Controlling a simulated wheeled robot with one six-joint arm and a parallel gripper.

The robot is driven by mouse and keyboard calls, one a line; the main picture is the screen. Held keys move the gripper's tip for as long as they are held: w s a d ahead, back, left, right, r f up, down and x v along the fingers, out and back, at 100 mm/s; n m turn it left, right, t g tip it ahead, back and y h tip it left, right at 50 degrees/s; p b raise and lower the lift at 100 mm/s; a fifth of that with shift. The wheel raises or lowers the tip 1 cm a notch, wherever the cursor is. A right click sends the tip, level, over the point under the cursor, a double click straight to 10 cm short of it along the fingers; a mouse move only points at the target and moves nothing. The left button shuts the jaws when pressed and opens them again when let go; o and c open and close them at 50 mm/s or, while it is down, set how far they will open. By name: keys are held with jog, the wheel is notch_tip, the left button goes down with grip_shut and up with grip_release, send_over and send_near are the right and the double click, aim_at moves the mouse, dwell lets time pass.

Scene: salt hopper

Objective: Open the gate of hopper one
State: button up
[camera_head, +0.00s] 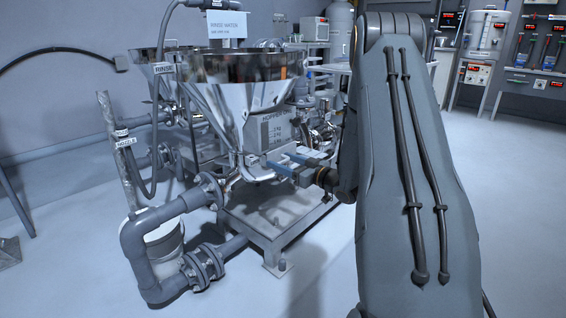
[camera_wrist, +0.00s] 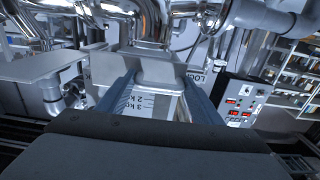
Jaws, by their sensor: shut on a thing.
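The hopper (camera_head: 240,97) is a shiny steel funnel left of centre in the head view. A grey plate marked HOPPER with kilogram marks (camera_head: 277,128) stands at its outlet. My gripper (camera_head: 278,166) reaches in from the right, at the outlet below the funnel. In the wrist view my gripper (camera_wrist: 160,80) has its two blue-grey fingers on either side of the grey gate plate's front tab (camera_wrist: 154,73). It is shut on the gate. A scale with 2 KG and 3 KG marks (camera_wrist: 150,102) shows between the fingers. How far the gate is out is hard to tell.
A steel frame (camera_head: 275,236) carries the hopper. Thick grey pipes (camera_head: 140,250) and a white bucket (camera_head: 165,245) stand at its left. A RINSE WATER sign (camera_head: 226,27) is behind. The floor (camera_head: 515,200) at right is clear.

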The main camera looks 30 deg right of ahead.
jog(key=p+v, duration=0.4)
jog(key=v, duration=0.2)
jog(key=shift+s, duration=0.2)
jog(key=o, duration=1.5)
jog(key=shift+d, duration=0.1)
jog(key=p+v, duration=0.2)
jog(key=v, duration=0.5)
jog(key=shift+s+d, duration=0.1)
jog(key=shift+s, duration=0.25)
